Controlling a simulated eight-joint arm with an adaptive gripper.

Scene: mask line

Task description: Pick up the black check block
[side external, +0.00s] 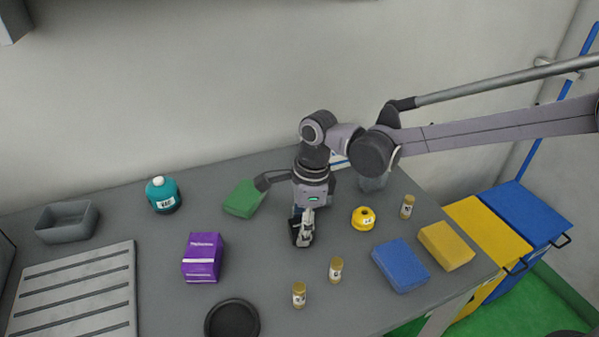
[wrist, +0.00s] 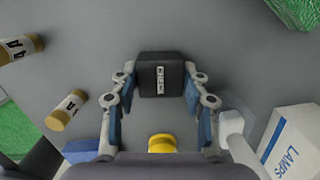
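The black block (wrist: 160,75) with a white label on its top shows in the wrist view, between the fingers of my gripper (wrist: 159,100) and toward their tips. In the side external view my gripper (side external: 303,228) points down at the middle of the table. The block there is largely hidden by the fingers; only dark parts show around them.
A yellow round weight (side external: 363,219) and a small jar (side external: 336,269) stand to the right. A purple box (side external: 203,257) and a green block (side external: 244,198) are to the left. A blue block (side external: 400,266), a yellow block (side external: 446,246) and a black round dish (side external: 232,321) lie nearer the edges.

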